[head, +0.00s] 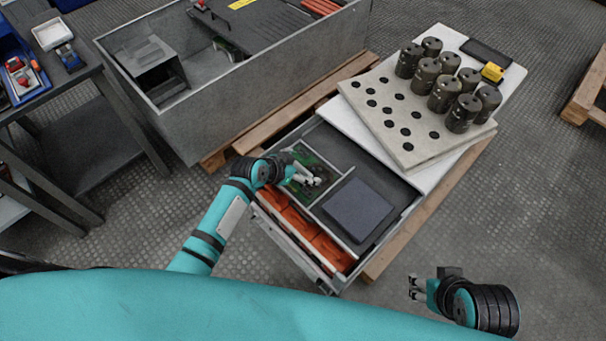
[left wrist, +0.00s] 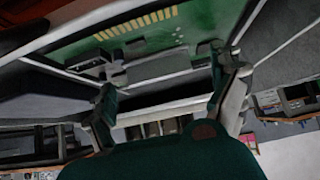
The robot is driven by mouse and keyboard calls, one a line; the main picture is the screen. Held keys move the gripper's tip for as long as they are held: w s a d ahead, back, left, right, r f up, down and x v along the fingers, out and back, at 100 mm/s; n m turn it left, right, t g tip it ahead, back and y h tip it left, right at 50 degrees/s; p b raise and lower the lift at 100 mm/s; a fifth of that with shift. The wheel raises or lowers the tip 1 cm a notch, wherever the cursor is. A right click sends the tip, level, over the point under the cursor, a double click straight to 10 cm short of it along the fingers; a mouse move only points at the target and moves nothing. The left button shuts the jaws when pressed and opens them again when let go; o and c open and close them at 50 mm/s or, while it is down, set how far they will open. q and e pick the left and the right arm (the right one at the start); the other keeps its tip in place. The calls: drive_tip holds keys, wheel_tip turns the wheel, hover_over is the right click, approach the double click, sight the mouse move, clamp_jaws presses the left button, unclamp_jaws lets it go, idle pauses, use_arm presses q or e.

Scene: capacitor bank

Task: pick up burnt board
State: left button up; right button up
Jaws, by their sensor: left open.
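A green circuit board (head: 325,167) lies in the left compartment of a grey tray (head: 413,203). In the left wrist view the green board (left wrist: 150,35) fills the top, with a row of gold contacts. I cannot make out burn marks on it. My left gripper (head: 312,180) is over this board and hides part of it. Its fingers stand apart in the left wrist view (left wrist: 165,68), with nothing clearly held between them. I cannot tell whether a fingertip touches the board. My right gripper (head: 412,288) is open and empty, away from the tray at the lower right.
A dark grey flat block (head: 358,210) lies in the tray's right compartment. Orange bins (head: 305,232) line its front. A perforated plate (head: 400,140) with several dark cylinders (head: 445,92) stands behind. A large metal cabinet (head: 240,95) is at the back left.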

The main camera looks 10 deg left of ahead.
use_arm(q)
drive_tip(key=c, duration=1.4)
